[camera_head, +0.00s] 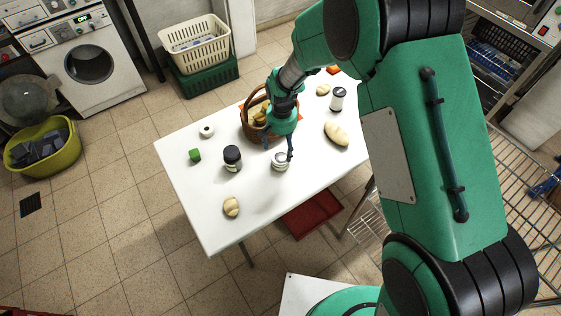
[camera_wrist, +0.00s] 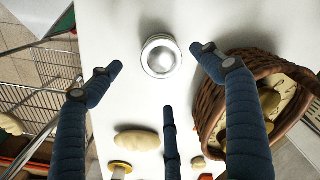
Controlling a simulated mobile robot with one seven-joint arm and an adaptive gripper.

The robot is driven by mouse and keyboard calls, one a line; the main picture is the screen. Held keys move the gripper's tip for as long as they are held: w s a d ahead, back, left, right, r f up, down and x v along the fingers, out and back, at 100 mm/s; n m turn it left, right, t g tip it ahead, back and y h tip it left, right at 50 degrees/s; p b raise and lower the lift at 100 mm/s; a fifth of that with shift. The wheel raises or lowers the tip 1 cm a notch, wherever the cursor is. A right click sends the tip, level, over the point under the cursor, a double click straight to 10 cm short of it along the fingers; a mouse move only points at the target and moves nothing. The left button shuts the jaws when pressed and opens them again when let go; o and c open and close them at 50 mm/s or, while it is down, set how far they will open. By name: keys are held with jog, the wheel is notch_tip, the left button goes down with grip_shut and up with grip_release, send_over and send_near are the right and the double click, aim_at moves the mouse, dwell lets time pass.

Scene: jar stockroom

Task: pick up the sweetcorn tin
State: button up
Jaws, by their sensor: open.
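A small round tin with a silver top and a pale side (camera_head: 280,162) stands upright on the white table; its label is too small to read. From above, its shiny round lid (camera_wrist: 161,57) shows in the wrist view. My gripper (camera_head: 279,149) is open and empty, pointing down over the table at the tin. In the wrist view its blue-black fingers are spread wide, with one fingertip to each side of the lid and a third finger below it. No finger visibly touches the tin. I cannot tell the exact height of the fingertips.
A wicker basket (camera_head: 247,128) stands close behind my gripper, right of it in the wrist view (camera_wrist: 208,103). A dark-lidded jar (camera_head: 232,158) stands left of the tin. A bread-like oval (camera_head: 336,133) lies right. The table front (camera_head: 262,205) is mostly clear.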

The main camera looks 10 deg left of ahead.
aim_at(280, 156)
jog(key=shift+f, duration=1.55)
jog(key=shift+s+a+f+b, duration=0.15)
jog(key=shift+f+b, duration=0.8)
jog(key=shift+f, duration=1.65)
jog(key=c, duration=1.4)
jog(key=shift+c, duration=0.2)
jog(key=shift+a+r, duration=0.1)
